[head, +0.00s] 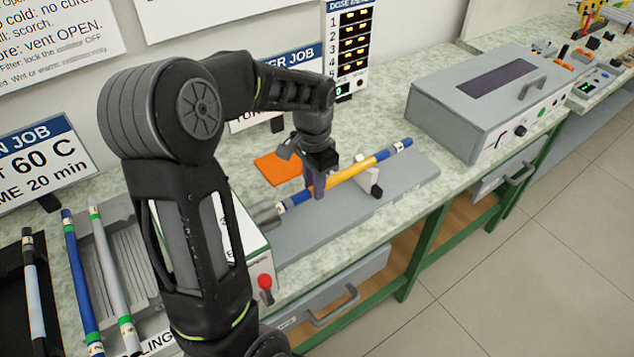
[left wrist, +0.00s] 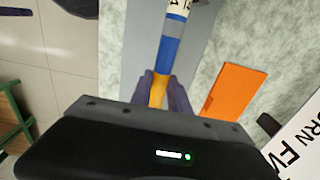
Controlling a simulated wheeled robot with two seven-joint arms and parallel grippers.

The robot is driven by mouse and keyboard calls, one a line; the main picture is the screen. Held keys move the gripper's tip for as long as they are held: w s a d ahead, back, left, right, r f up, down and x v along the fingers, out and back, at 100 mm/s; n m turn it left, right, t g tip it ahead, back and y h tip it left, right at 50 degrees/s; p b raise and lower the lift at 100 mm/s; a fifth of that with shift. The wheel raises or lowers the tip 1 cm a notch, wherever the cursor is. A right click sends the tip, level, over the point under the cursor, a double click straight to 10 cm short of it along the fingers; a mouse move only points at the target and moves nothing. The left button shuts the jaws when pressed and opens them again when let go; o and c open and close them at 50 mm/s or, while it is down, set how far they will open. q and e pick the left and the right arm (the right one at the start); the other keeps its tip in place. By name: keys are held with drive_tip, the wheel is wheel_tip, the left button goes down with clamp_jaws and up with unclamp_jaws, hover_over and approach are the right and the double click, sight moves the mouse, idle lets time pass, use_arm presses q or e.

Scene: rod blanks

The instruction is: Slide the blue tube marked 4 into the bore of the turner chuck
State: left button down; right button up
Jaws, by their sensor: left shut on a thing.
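My left gripper (head: 318,188) is shut on a tube (head: 347,175) with blue ends and an orange middle. In the left wrist view the tube (left wrist: 171,52) runs up between the fingers (left wrist: 164,92); its white band carries dark marks, one like a 4. The tube lies slantwise in the head view, its far part over a pale rest (head: 369,178). Its near end is at the grey chuck (head: 264,214) of the turner (head: 250,236); whether it is inside the bore or just at the mouth I cannot tell. My right gripper is out of view.
An orange square (head: 277,167) lies behind the tube. More tubes, one blue (head: 80,272) and one grey (head: 112,262), lie in a grooved rack at the left. A grey lidded box (head: 490,98) stands on the bench at the right.

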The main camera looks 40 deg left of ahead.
use_arm(q)
drive_tip(key=shift+s+a, duration=0.1)
drive_tip(key=shift+s, duration=0.15)
drive_tip(key=c, duration=1.2)
unclamp_jaws()
drive_tip(key=shift+o, duration=0.2)
wheel_tip(320, 180, up, 8)
drive_tip(key=shift+f+b, duration=0.1)
drive_tip(key=shift+b, duration=0.25)
